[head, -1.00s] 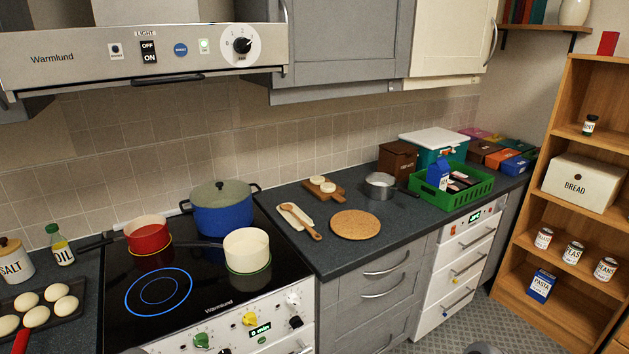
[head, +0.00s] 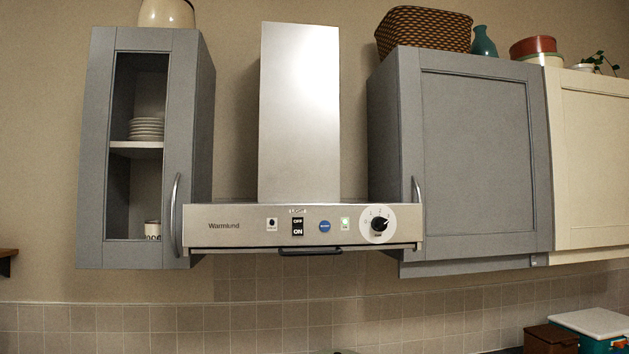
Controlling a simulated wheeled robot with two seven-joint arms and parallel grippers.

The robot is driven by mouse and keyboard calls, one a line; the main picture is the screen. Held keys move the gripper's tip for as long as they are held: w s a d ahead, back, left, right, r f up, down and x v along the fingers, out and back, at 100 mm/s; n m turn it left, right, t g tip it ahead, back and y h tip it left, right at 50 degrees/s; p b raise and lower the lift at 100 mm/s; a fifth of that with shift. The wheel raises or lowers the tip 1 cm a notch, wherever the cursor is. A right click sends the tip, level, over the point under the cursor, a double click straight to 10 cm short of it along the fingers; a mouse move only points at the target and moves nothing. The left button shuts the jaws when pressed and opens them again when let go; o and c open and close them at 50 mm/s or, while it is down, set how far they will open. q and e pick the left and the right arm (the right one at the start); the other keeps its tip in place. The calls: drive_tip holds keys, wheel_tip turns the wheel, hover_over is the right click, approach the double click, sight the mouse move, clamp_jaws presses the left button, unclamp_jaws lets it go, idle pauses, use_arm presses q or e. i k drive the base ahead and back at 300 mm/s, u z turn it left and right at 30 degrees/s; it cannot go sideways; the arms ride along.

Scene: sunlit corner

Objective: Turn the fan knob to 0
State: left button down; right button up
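The fan knob (head: 379,224) is a black knob on a round white dial at the right end of the steel hood's front panel (head: 240,225). Its pointer looks turned up and to the right, but the numbers are too small to read. A small green-lit indicator (head: 345,224) is just left of the dial. Neither of my grippers shows in the head view.
A grey glass-door cabinet (head: 95,150) flanks the hood on the left, and a grey closed cabinet (head: 485,155) on the right, its handle (head: 417,190) close to the dial. A handle bar (head: 310,251) runs under the hood front. A woven basket (head: 425,32) stands on top.

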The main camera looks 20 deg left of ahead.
sight(379, 223)
drive_tip(key=u, duration=0.5)
drive_tip(key=k, duration=0.6)
drive_tip(key=u, duration=0.9)
drive_tip(key=i, duration=1.25)
drive_tip(key=z, duration=0.5)
